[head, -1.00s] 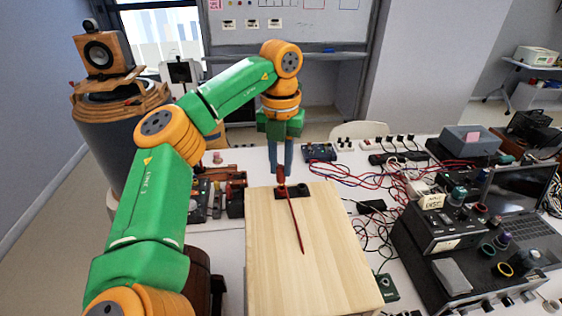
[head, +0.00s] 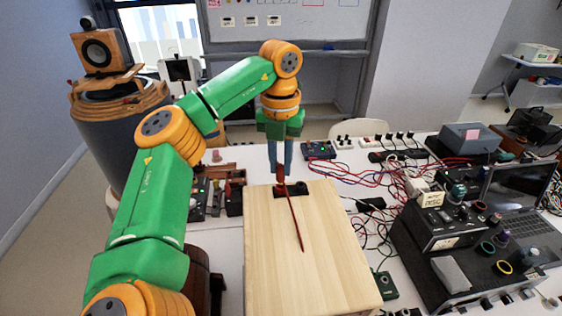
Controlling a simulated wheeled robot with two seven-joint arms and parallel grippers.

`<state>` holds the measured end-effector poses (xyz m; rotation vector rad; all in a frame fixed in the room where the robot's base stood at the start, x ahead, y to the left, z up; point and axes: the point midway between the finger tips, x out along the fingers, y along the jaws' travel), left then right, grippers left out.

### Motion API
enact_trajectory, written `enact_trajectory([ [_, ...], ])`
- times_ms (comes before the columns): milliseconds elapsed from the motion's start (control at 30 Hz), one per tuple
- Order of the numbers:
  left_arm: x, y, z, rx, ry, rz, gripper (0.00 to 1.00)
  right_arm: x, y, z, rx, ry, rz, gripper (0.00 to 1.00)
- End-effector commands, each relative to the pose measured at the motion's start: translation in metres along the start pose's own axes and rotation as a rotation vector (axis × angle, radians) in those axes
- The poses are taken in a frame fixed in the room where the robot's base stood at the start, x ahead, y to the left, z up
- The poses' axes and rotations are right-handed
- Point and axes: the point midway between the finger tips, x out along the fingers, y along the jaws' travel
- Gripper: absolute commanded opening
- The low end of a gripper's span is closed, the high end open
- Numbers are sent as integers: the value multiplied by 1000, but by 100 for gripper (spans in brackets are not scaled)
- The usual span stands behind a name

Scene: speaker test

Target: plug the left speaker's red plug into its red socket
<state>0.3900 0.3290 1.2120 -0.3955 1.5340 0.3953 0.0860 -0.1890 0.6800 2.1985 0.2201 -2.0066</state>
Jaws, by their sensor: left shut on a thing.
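A pale wooden speaker box (head: 305,255) lies on the white table with its bare face up. A small black terminal plate (head: 301,188) sits near its far edge. My left gripper (head: 281,168) points straight down over the plate's left half, shut on the red plug (head: 281,184). The plug is upright, with its low end at the plate. The red socket is hidden by the plug, so I cannot tell how deep the plug sits. A red cable (head: 297,225) runs from it across the wood towards me. My right gripper is not in view.
Red and black cables (head: 375,176) tangle right of the box. A black instrument (head: 445,235) with knobs and a laptop (head: 518,190) stand at the right. Small tools (head: 208,190) lie on the left. Another speaker (head: 97,50) stands on a round stand.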

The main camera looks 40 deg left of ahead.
Motion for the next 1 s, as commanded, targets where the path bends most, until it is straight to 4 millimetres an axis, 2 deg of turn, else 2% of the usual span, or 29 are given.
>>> enact_trajectory([
  [367, 0, 0, -1, 0, -1, -1, 0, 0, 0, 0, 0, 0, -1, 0],
  [1000, 12, 0, -1, 0, 0, 0, 0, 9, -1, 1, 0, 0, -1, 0],
])
